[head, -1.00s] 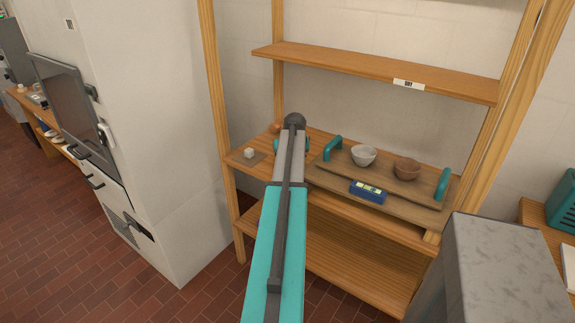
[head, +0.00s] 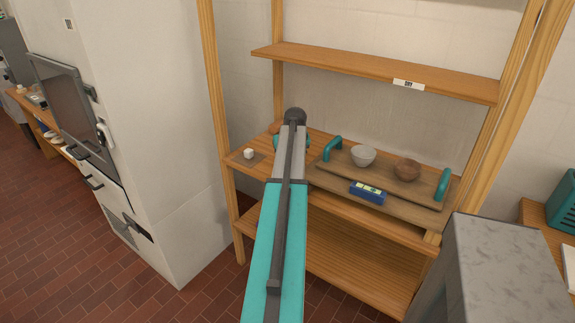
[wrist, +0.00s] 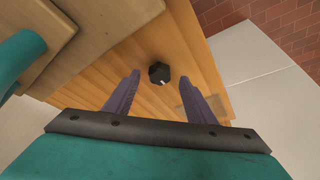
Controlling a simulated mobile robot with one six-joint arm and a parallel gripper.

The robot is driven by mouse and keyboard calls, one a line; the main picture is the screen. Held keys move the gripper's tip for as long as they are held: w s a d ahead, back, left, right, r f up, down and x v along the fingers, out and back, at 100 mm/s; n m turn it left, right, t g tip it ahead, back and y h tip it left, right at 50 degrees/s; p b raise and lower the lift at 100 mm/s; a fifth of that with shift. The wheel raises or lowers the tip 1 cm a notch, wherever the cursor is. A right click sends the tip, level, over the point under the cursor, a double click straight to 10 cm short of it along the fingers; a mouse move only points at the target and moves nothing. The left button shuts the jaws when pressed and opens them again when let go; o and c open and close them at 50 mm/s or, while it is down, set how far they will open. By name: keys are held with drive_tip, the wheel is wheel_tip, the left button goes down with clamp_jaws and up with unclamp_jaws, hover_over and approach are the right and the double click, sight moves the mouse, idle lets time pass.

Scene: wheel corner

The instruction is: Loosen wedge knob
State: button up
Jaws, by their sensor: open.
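The wedge knob (wrist: 159,73), a small black faceted knob with a light mark on its face, shows in the wrist view over the wooden shelf. My gripper (wrist: 160,80) is open, its two dark fingers on either side of the knob in the picture. No contact shows, and I cannot tell the gap in depth. In the head view my arm covers the knob and most of my gripper.
A wooden tray (head: 325,178) with teal handles sits on the shelf, holding a white bowl (head: 363,155), a brown bowl (head: 407,170) and a blue level (head: 368,192). A white cube (head: 249,153) lies left. An upper shelf (head: 370,69) hangs above.

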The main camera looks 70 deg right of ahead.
drive_tip(key=b+v, duration=0.1)
drive_tip(key=v, duration=1)
drive_tip(key=shift+w, duration=0.1)
idle(0.4)
